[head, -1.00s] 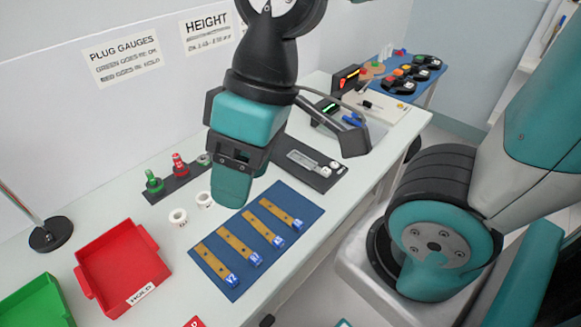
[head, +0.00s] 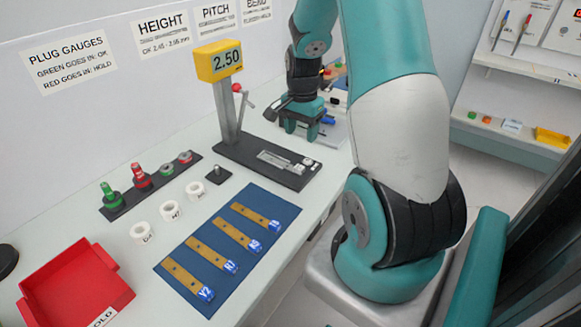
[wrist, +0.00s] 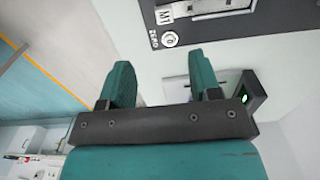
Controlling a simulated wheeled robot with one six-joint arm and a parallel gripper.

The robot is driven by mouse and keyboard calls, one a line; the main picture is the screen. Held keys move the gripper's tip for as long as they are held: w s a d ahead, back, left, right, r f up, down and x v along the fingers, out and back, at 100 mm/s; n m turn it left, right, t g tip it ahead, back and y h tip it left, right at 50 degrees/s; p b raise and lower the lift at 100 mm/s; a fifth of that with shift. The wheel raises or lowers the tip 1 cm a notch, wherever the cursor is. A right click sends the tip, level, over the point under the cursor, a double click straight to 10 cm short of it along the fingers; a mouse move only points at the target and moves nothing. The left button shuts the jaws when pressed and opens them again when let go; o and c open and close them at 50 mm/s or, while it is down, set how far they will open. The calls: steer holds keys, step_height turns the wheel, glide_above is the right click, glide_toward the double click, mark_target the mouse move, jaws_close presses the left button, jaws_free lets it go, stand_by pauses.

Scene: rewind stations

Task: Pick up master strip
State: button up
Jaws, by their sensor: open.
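A grey metal strip with a white tag reading M1, which looks like the master strip (head: 280,160), lies on the dark base of the height gauge (head: 262,170). In the wrist view its tagged end (wrist: 185,9) shows at the top edge, cut off by the frame. My gripper (head: 302,132) is beyond the gauge base, to the right of the strip in the head view. In the wrist view my gripper (wrist: 160,72) has its two fingers apart, with nothing between them, and the strip lies beyond the fingertips.
A blue mat (head: 180,262) holds several brass strips with blue tags. White rings (head: 168,210), plug gauges (head: 140,175) and a red bin (head: 75,290) stand to the left. The gauge's post and yellow display (head: 218,60) rise beside the strip. A ZERO button (wrist: 169,39) is near its tag.

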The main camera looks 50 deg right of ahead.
glide_above(299, 168)
step_height(299, 168, down, 8)
steer(key=shift+s+r+p, duration=0.15)
steer(key=shift+r+p, duration=0.1)
steer(key=shift+p, duration=0.15)
steer(key=f, duration=0.1)
steer(key=f+p, duration=0.1)
steer(key=f, duration=0.3)
steer(key=shift+w, duration=0.25)
steer(key=shift+c, duration=0.2)
steer(key=c, duration=1)
